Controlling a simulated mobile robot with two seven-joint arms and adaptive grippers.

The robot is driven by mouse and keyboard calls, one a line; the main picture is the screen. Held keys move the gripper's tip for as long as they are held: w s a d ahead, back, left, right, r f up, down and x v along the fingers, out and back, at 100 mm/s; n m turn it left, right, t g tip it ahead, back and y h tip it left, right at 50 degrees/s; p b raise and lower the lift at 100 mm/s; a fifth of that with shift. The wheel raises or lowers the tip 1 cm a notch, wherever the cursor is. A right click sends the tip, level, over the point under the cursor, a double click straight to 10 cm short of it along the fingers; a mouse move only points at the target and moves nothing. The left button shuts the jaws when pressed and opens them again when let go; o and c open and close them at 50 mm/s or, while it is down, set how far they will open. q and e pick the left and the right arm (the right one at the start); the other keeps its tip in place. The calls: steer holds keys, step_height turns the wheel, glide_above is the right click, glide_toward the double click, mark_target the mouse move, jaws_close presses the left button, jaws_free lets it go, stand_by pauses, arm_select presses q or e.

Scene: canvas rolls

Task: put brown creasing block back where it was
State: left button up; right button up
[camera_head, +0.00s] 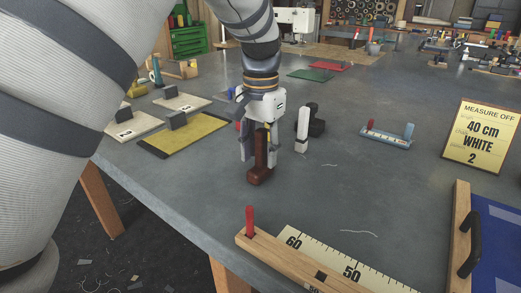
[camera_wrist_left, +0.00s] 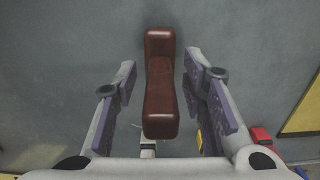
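The brown creasing block (camera_head: 261,150) stands upright on the grey table, left of the picture's middle in the head view. Its wider foot seems to rest on the table top. My left gripper (camera_head: 259,160) is above and around it, pointing down, with a finger on each side. In the left wrist view the block (camera_wrist_left: 160,85) lies between the purple-padded fingers (camera_wrist_left: 158,75), with a gap visible on both sides, so the gripper is open. My right gripper is not in view.
A white upright piece (camera_head: 302,130) and a black block (camera_head: 317,124) stand close behind right. A yellow mat (camera_head: 185,134) lies left. A ruler board with a red peg (camera_head: 250,221) is at the front. A sign (camera_head: 481,137) stands right. The table between is mostly clear.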

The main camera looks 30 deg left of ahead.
arm_select(q)
step_height(320, 180, up, 11)
steer(key=shift+r+b, duration=0.1)
steer(key=shift+b, duration=0.2)
steer(key=shift+r, duration=0.55)
